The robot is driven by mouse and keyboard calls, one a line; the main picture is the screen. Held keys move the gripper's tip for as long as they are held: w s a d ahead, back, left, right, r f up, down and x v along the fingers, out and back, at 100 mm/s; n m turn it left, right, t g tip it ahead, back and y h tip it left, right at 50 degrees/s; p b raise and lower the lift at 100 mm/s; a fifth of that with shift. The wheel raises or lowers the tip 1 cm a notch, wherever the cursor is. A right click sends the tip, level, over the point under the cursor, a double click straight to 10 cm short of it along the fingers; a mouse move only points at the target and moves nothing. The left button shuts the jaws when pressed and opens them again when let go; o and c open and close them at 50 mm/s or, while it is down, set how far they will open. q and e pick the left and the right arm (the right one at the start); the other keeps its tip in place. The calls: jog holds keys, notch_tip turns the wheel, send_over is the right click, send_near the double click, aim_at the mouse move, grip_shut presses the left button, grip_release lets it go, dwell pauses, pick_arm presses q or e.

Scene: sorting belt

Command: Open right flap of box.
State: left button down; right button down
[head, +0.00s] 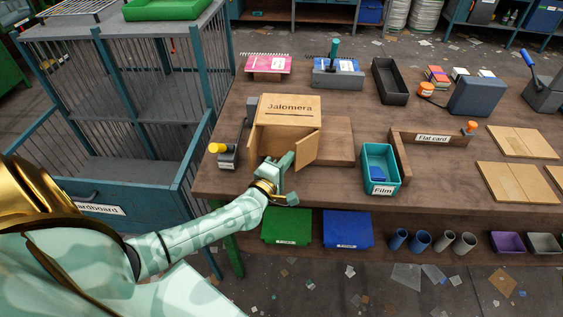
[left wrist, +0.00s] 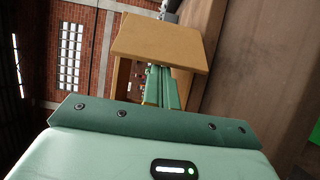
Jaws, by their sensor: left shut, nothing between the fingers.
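The wooden box (head: 290,105), labelled "Jalomera", stands on the bench with its front toward me. Its right flap (head: 308,148) is swung out at an angle from the front's right edge. A narrower panel at the left edge, which looks like the left flap (head: 253,142), also stands out. My left gripper (head: 286,160) is shut and empty in front of the box, just left of the right flap. In the left wrist view the shut fingers (left wrist: 161,86) point at a wooden panel (left wrist: 160,42); whether they touch it I cannot tell. My right gripper is out of view.
A teal "Film" bin (head: 368,152) stands right of the box. A yellow-knobbed device (head: 228,155) stands to its left. A black tray (head: 390,82) and a blue-topped holder (head: 338,76) lie behind. The "Flat card" frame (head: 432,138) is farther right. The bench's front edge runs below the gripper.

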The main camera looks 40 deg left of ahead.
aim_at(298, 158)
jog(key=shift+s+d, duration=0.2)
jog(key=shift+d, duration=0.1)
